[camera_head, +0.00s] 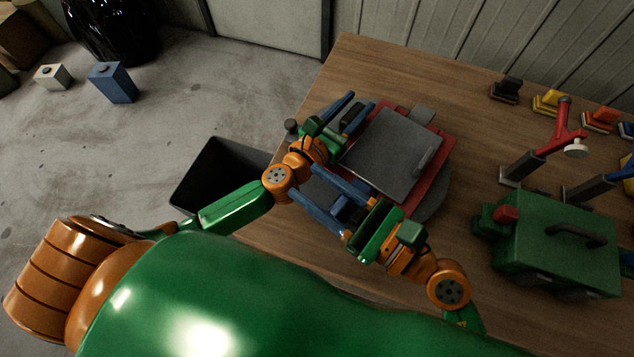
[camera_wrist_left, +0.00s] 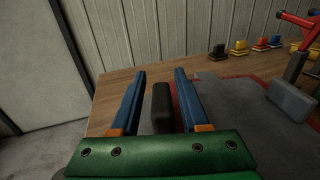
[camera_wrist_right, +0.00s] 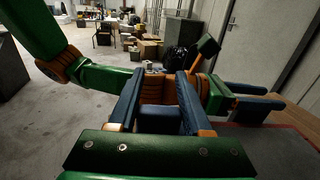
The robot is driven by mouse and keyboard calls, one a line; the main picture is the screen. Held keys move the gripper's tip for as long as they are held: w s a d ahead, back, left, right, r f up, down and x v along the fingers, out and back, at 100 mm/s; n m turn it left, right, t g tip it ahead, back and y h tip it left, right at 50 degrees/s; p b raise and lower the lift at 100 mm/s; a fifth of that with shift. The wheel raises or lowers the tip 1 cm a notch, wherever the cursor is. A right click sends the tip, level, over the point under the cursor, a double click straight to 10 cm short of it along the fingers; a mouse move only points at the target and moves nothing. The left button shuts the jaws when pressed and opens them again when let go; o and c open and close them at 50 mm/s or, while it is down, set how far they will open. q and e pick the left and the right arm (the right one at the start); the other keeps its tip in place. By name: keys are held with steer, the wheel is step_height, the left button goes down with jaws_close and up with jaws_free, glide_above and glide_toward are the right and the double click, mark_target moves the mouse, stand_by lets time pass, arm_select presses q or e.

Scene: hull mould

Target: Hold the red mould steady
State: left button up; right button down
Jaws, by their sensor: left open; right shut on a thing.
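The red mould (camera_head: 440,148) lies on the wooden table with a dark grey plate (camera_head: 385,150) covering most of its top. My left gripper (camera_head: 346,105) is open at the mould's upper left edge. A dark upright grip (camera_wrist_left: 162,108) stands between its apart fingers in the left wrist view. My right gripper (camera_head: 308,190) is at the mould's lower left, its fingers shut on a dark blue block (camera_wrist_right: 160,120). That block also shows in the head view (camera_head: 342,206); whether it joins the mould is hidden.
A green case (camera_head: 555,245) and a red-armed stand (camera_head: 560,135) are on the right. Several coloured clamps (camera_head: 548,102) line the table's back edge. A black bin (camera_head: 215,175) stands on the floor at left. The back left of the tabletop (camera_head: 365,65) is clear.

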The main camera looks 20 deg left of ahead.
arm_select(q)
steer(key=o, duration=0.9)
steer(key=v, duration=0.8)
steer(key=shift+a, duration=0.1)
